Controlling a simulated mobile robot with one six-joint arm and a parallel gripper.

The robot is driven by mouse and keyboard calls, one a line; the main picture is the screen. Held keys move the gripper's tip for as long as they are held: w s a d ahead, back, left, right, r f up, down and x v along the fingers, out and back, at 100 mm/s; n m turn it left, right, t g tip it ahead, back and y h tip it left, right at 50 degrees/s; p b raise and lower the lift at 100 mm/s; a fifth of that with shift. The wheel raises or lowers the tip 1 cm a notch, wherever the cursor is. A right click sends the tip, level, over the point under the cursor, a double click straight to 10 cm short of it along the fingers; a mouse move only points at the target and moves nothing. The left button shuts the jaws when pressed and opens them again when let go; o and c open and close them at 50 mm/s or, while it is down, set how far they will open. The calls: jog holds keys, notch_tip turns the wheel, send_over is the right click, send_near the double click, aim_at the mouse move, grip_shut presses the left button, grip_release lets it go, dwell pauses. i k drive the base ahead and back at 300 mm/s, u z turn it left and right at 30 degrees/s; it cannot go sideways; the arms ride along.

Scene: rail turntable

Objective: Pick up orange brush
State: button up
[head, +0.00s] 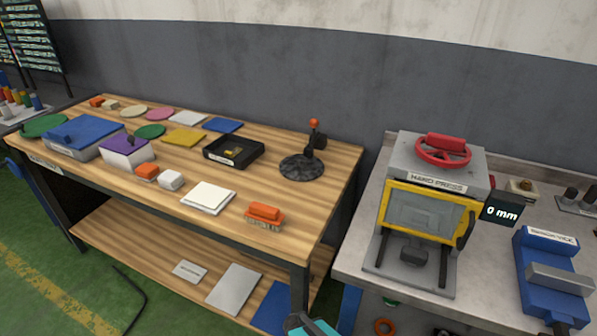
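An orange brush (264,214) with pale bristles facing down lies near the front right corner of the wooden table (330,172). Its orange handle block is on top, and nothing touches it. A small orange item (97,102) lies at the far left back corner. A teal and dark piece at the bottom edge looks like part of my arm. The fingers of my gripper do not show.
White sheets (208,197) lie left of the brush. A black stand with an orange knob (303,163) and a black box (233,151) stand behind. A hand press (427,215) and a blue vice (553,275) stand on the right bench. Table around the brush is clear.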

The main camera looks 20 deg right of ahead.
aim_at(267, 216)
jog(key=u, duration=0.1)
jog(key=k, duration=0.55)
jog(key=u, duration=0.55)
jog(key=k, duration=0.8)
jog(key=u, duration=0.6)
jog(key=i, duration=1.25)
jog(key=u, duration=0.25)
